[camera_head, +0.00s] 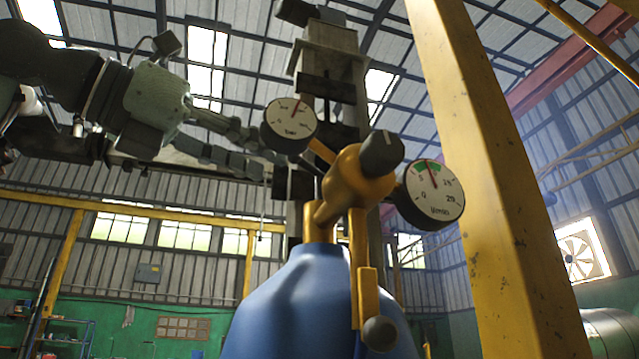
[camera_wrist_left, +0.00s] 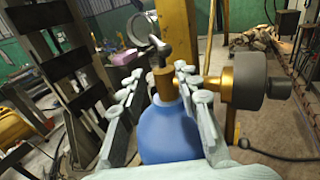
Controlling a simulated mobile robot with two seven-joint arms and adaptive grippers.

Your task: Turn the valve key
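A blue gas cylinder (camera_head: 300,305) stands upright in front of me with a brass valve and regulator (camera_head: 357,180) on top. A grey T-shaped valve key (camera_wrist_left: 158,50) sits on the brass valve stem in the left wrist view; I cannot make it out in the head view. My left gripper (camera_head: 268,155) reaches in from the left, behind the near gauge. In the left wrist view its fingers (camera_wrist_left: 160,74) are spread on either side of the brass valve and key, with no visible grip on them. My right gripper is not in view.
Two round gauges, a left one (camera_head: 290,122) and a right one (camera_head: 437,193), and a dark knob (camera_head: 382,152) stick out from the regulator. A yellow post (camera_head: 485,180) stands close on the right. A dark metal rack (camera_wrist_left: 55,70) shows in the left wrist view.

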